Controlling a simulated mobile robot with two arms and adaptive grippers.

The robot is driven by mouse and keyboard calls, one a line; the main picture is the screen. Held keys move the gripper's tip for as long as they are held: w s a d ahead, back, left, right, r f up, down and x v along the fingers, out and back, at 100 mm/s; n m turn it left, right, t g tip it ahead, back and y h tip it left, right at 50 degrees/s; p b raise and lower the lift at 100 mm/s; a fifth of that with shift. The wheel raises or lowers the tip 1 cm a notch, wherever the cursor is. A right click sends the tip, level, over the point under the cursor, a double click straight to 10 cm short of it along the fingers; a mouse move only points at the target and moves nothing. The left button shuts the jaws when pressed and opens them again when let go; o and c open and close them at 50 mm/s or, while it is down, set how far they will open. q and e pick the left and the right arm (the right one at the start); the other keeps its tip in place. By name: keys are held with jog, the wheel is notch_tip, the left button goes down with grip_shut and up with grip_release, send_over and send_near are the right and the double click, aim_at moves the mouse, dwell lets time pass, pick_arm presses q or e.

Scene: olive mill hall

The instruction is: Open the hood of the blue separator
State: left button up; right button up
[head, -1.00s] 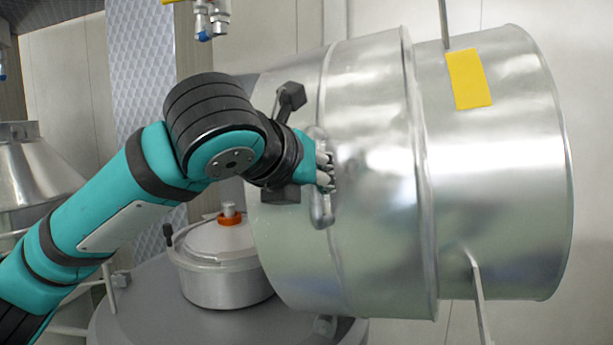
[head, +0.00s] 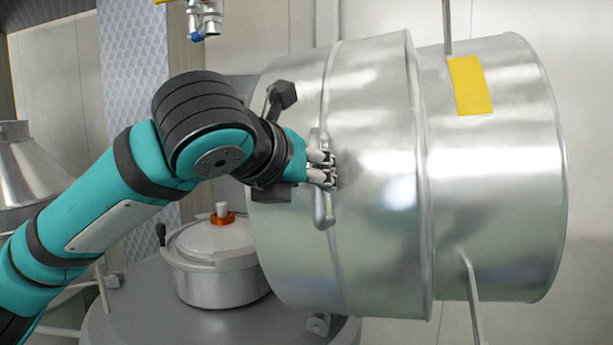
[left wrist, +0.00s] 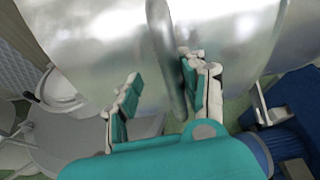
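The separator's hood (head: 375,210) is a large silver metal drum, tipped over on its side with its axis about level, clear of the grey body below. A grey metal handle (head: 322,205) stands on its side; it also shows in the left wrist view (left wrist: 163,45). My left gripper (head: 322,168) is at the handle. In the left wrist view its two fingers (left wrist: 163,85) are apart, with the handle between them and closer to the right finger. A gap shows between the handle and the left finger. My right gripper is not in view.
A silver lidded bowl with an orange ring (head: 212,265) sits on the grey body (head: 130,305) under the hood. Valve fittings (head: 204,18) hang above my arm. A metal cone (head: 30,180) stands at the left. A blue surface (left wrist: 265,115) shows at the wrist view's right.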

pick_arm(q)
jog(key=v, duration=1.1)
jog(key=shift+s, duration=0.35)
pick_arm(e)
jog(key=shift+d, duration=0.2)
pick_arm(q)
jog(key=shift+a+r, duration=0.15)
